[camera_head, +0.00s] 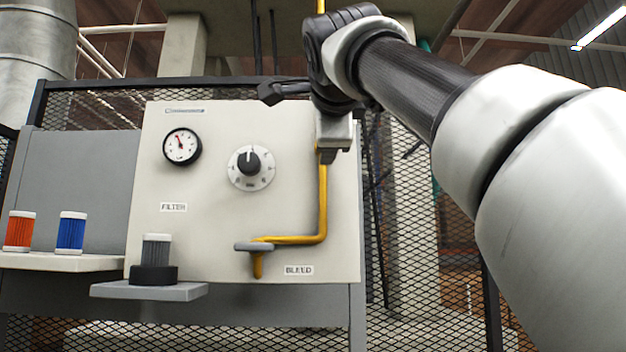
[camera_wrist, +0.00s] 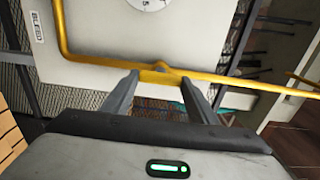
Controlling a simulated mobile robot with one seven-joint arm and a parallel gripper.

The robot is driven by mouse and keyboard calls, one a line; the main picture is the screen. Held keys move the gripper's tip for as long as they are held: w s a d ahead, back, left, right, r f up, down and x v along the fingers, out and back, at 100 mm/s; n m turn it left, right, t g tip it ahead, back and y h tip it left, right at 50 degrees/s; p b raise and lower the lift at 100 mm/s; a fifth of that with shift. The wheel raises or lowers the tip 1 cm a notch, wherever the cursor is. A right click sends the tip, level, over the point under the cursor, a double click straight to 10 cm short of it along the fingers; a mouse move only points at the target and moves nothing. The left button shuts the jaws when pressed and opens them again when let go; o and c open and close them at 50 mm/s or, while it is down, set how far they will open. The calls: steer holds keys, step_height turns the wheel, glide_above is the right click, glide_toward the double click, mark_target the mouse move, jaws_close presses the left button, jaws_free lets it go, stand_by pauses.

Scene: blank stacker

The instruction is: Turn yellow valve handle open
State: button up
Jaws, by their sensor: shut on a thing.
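The yellow valve handle (camera_wrist: 160,76) shows in the wrist view as a short, thicker yellow piece on the yellow pipe, between my two fingertips. My gripper (camera_wrist: 160,75) is shut on it, one finger at each end. In the head view my gripper (camera_head: 326,157) points down at the upper right of the pale panel (camera_head: 220,120), in front of the yellow pipe (camera_head: 322,205). There the handle is hidden behind my gripper and wrist, so its angle to the pipe is hard to tell.
The panel carries a gauge (camera_head: 182,147), a black dial knob (camera_head: 249,162) and a grey fitting (camera_head: 254,247) on the lower pipe. A grey filter (camera_head: 156,249) stands on a small shelf; orange (camera_head: 19,231) and blue (camera_head: 71,232) filters stand at left. Wire mesh lies behind.

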stand_by(0.5)
steer(key=o, duration=1)
steer(key=shift+o, duration=0.2)
